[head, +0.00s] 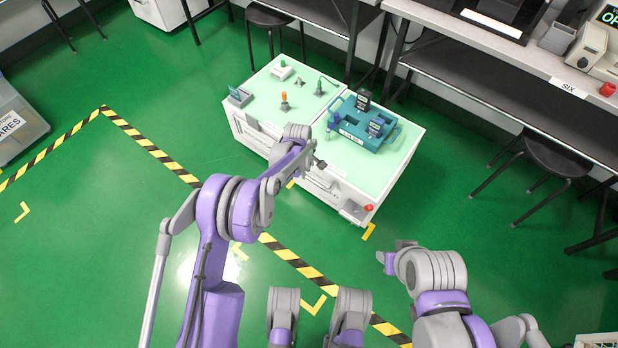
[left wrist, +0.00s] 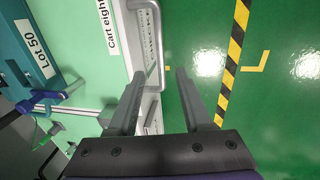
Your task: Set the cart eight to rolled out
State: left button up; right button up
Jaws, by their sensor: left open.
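Cart eight (head: 398,166) is a white cart with a pale green top, standing against a similar cart on its left. Its label (left wrist: 105,22) reads "Cart eight" in the left wrist view. A light grey bar handle (left wrist: 158,45) runs along its front. My left gripper (head: 317,164) is at the front edge of the cart. In the left wrist view my left gripper (left wrist: 158,78) is open, and the handle shows between its fingertips; I cannot tell whether they touch it. My right gripper (head: 384,258) is in front of the cart, apart from it; its jaw opening is unclear.
A teal case (head: 350,130) with dark testers sits on the cart, marked "Lot 50". A red knob (head: 369,208) is at the front right corner. Yellow corner marks (head: 315,305) and a striped line (head: 150,147) lie on open green floor. A stool (head: 552,160) and benches stand right.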

aim_at(311, 178)
pick_arm(q)
jog(key=f, duration=0.3)
jog(key=w+f+b, duration=0.1)
jog(key=f, duration=0.2)
jog(key=d+f+b, duration=0.1)
jog(key=f, duration=0.2)
jog(key=shift+w+f, duration=0.2)
jog(key=shift+w, duration=0.05)
grip_shut()
dwell(1.0)
